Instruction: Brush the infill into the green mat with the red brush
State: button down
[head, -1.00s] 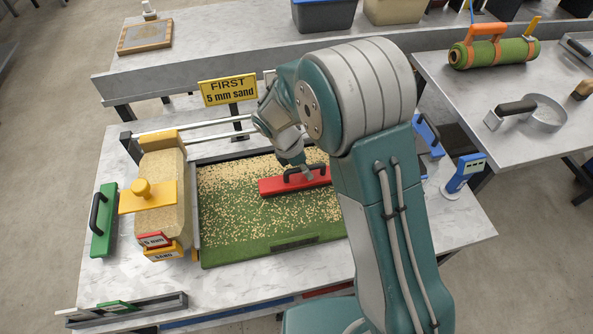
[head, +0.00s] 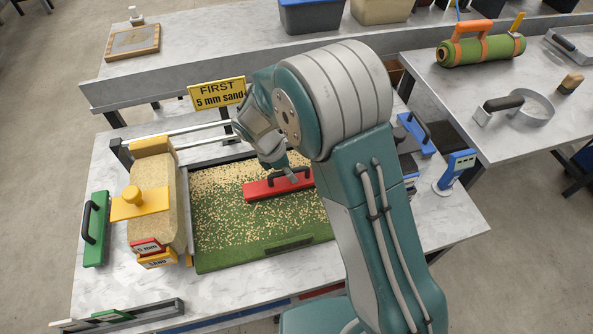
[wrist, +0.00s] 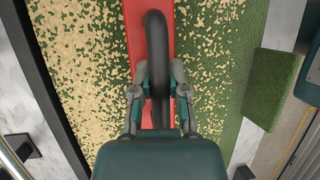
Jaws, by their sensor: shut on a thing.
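The green mat (head: 215,255) lies in a dark-edged tray on the table, with pale sand infill (head: 215,185) scattered over it. The grains look thicker toward the back and left, and greener turf shows at the front. The red brush (head: 262,188) rests on the mat right of its middle, with a black handle on top. My gripper (wrist: 160,92) is shut on that black handle in the wrist view. The red brush body (wrist: 133,30) runs beneath the fingers. In the head view my arm hides the mat's right end.
A yellow sand spreader (head: 155,210) labelled 5 mm stands on rails at the mat's left end. A green-backed brush (head: 95,228) lies left of it. A yellow sign (head: 217,93) reads "FIRST 5 mm sand". A blue gauge (head: 456,170) and a blue-backed tool (head: 415,134) are right of my arm.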

aim_at(300, 167)
jog(key=shift+d, duration=0.1)
jog(key=shift+w+d, duration=0.2)
jog(key=shift+d, duration=0.6)
jog(key=shift+w+d, duration=0.2)
jog(key=shift+d, duration=0.55)
jog(key=shift+w+a, duration=0.55)
jog(key=shift+a, duration=2.35)
jog(key=shift+w+a, duration=0.55)
jog(key=shift+a, duration=2.4)
jog(key=shift+w+a, duration=0.55)
jog(key=shift+a, duration=2.35)
jog(key=shift+d, duration=0.1)
jog(key=shift+w+d, duration=0.2)
jog(key=shift+d, duration=0.6)
jog(key=shift+w+d, duration=0.2)
jog(key=shift+d, duration=0.6)
